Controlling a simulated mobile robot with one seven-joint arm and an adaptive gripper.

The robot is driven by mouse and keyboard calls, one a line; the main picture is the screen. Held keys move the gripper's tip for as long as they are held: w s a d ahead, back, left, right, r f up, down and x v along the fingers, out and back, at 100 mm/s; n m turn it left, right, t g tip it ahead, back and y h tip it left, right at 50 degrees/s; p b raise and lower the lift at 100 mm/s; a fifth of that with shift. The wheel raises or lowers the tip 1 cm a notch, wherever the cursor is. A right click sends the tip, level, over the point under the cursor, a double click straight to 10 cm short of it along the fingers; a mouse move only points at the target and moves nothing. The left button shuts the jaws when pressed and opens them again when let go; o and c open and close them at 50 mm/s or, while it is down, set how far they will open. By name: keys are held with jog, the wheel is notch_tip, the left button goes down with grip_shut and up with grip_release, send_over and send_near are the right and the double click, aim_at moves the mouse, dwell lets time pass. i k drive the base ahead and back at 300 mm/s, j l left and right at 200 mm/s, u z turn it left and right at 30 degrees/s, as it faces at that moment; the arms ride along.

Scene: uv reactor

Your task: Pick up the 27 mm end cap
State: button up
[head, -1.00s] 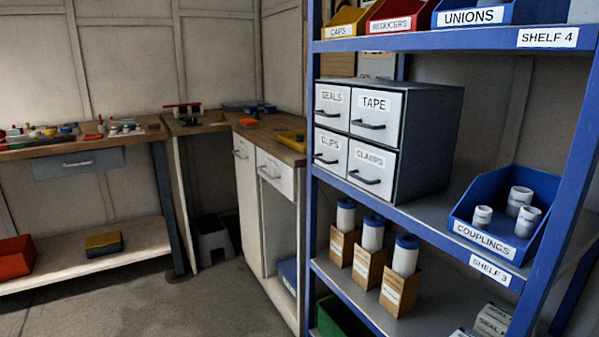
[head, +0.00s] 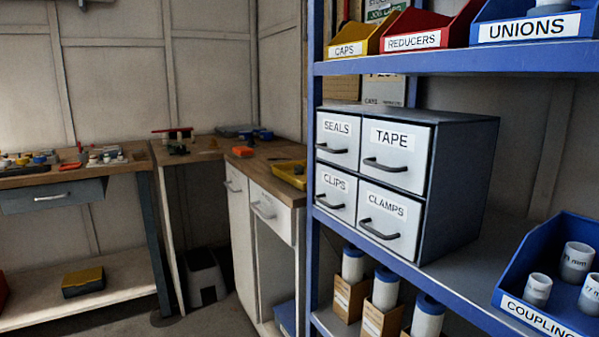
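The 27 mm end cap cannot be made out in the head view. A yellow bin labelled CAPS (head: 357,42) stands on the upper shelf of the blue rack, at the left end. Its inside is hidden behind its front and side walls from this angle. My gripper is not in view.
Beside the caps bin stand a red REDUCERS bin (head: 424,34) and a blue UNIONS bin (head: 528,28). Below are a drawer unit (head: 455,180) and a COUPLINGS bin (head: 530,310). The blue rack (head: 314,150) fills the right. Workbenches (head: 130,160) with small items stand left.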

aim_at(298, 170)
jog(key=i+j+z, duration=0.1)
jog(key=i+j, duration=0.25)
jog(key=i+j+z, duration=0.15)
jog(key=i+j, duration=0.25)
jog(key=j, duration=0.15)
jog(key=i+j+z, duration=0.1)
jog(key=i+j, duration=0.2)
jog(key=j, duration=0.2)
jog(key=i+j+z, duration=0.15)
jog(key=i+j, duration=0.15)
jog(key=j, duration=0.25)
jog(key=i+j+z, duration=0.1)
jog(key=i+j, duration=0.2)
jog(key=j, duration=0.25)
jog(key=i+j+z, duration=0.1)
jog(key=i+j, duration=0.15)
jog(key=j, duration=0.3)
jog(key=i+j+z, duration=0.15)
jog(key=j, duration=0.5)
jog(key=i+j+z, duration=0.1)
jog(key=i+j, duration=0.25)
jog(key=j, duration=0.25)
